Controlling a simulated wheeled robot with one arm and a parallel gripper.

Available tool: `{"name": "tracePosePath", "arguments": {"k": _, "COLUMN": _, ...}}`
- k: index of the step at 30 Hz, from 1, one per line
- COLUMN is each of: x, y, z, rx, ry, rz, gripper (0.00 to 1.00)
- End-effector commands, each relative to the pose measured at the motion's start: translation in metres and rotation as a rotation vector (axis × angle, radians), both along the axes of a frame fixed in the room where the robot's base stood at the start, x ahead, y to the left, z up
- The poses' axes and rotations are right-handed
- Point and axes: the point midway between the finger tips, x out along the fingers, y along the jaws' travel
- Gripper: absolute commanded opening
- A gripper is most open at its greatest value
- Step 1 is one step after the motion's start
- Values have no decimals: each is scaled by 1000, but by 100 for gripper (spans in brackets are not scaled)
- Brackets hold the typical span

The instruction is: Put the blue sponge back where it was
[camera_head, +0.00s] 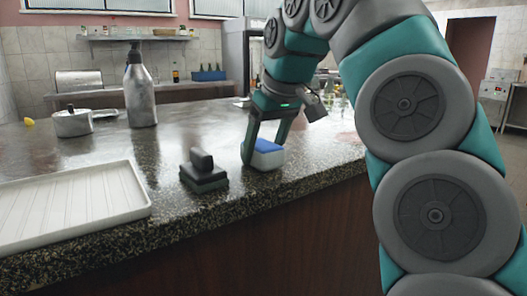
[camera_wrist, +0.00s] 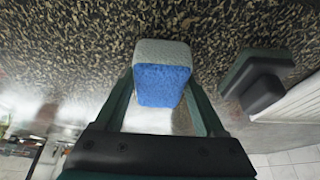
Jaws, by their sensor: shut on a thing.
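The sponge (camera_head: 265,146) is blue on one face and pale white on the rest. In the head view it is at the counter near its front edge, blue side up, between the fingers of my gripper (camera_head: 265,150). In the wrist view the sponge (camera_wrist: 161,84) sits between the two fingertips of my gripper (camera_wrist: 160,95), which is shut on it. I cannot tell whether its underside touches the counter. The fingers hide parts of its sides.
A dark block with a handle (camera_head: 203,172) stands just left of the sponge. A white ribbed tray (camera_head: 138,207) lies further left. A metal bottle (camera_head: 141,95) and a lidded pot (camera_head: 73,122) stand farther back. The speckled counter (camera_head: 325,149) is clear right of the sponge.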

Motion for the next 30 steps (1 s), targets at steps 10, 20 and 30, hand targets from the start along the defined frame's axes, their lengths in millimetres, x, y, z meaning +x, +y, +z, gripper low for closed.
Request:
{"name": "tracePosePath", "arguments": {"k": 10, "x": 0, "y": 0, "z": -3, "rx": 0, "ry": 0, "rz": 0, "gripper": 78}}
{"name": "tracePosePath", "arguments": {"k": 20, "x": 0, "y": 0, "z": -3, "rx": 0, "ry": 0, "rz": 0, "gripper": 100}}
{"name": "tracePosePath", "arguments": {"k": 30, "x": -10, "y": -6, "z": 22, "rx": 0, "ry": -1, "rz": -4, "gripper": 100}}
